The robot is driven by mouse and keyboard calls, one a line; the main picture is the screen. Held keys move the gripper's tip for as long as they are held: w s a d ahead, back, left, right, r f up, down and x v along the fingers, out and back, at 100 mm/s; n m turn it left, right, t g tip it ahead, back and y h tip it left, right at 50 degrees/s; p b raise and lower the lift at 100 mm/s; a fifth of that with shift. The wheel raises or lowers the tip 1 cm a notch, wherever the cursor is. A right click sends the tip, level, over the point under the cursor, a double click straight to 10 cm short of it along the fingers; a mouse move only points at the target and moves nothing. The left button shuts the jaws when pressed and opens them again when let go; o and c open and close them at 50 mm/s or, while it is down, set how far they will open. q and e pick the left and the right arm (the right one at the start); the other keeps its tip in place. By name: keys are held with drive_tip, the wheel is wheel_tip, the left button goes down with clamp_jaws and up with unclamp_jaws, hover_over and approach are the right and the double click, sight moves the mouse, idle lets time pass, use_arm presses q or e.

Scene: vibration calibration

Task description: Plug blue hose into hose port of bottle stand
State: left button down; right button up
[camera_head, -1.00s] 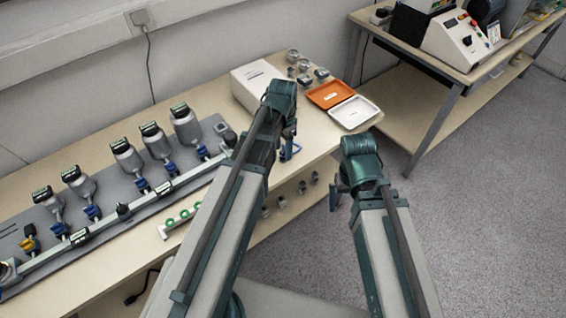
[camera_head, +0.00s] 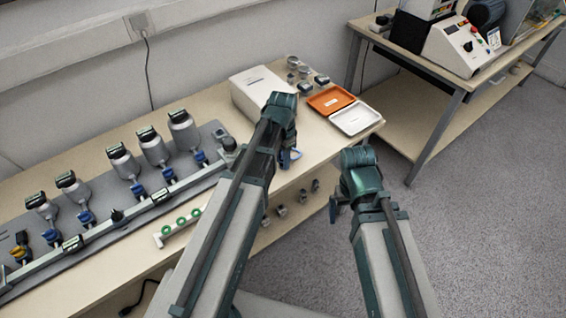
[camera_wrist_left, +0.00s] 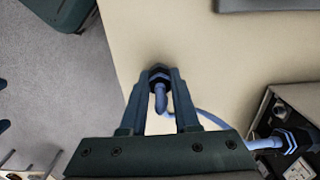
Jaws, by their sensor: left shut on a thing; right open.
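The bottle stand (camera_head: 95,222) is a long grey rack on the bench at the left, holding several upturned grey bottles with blue valves and one yellow one. I cannot make out its hose port with certainty. My left gripper (camera_head: 290,157) is over the bench's front edge, right of the stand. In the left wrist view it (camera_wrist_left: 158,84) is shut on an end of the blue hose (camera_wrist_left: 160,98), a dark and blue connector between the fingertips. The hose loops right towards another blue connector (camera_wrist_left: 268,143) at a dark box. My right gripper (camera_head: 336,207) is open and empty beyond the bench.
A white box (camera_head: 258,90), an orange tray (camera_head: 331,99) and a white tray (camera_head: 356,119) stand at the bench's right end. A white holder with green rings (camera_head: 180,224) lies before the stand. Small metal parts sit on the lower shelf. Another table (camera_head: 440,78) stands at the right.

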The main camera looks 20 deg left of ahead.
use_arm(q)
wheel_tip(320, 180, up, 5)
drive_tip(key=p, duration=0.5)
idle(0.3)
drive_tip(key=w+a+r+p, duration=0.1)
drive_tip(key=w+a, duration=0.1)
drive_tip(key=a, duration=0.6)
drive_tip(key=w+a+r+p, duration=0.2)
drive_tip(key=a, duration=0.5)
drive_tip(key=w+a+r+p, duration=0.1)
drive_tip(key=w+a, duration=0.1)
drive_tip(key=a, duration=0.6)
drive_tip(key=shift+a+r, duration=0.2)
drive_tip(key=shift+a, duration=0.15)
drive_tip(key=shift+a+f, duration=0.25)
drive_tip(key=shift+f, duration=0.05)
drive_tip(key=shift+s+d+f+b, duration=0.1)
drive_tip(key=shift+f+b, duration=1.3)
drive_tip(key=shift+b, duration=0.1)
drive_tip(key=shift+f+b, duration=0.85)
drive_tip(key=shift+f, duration=0.05)
idle(1.6)
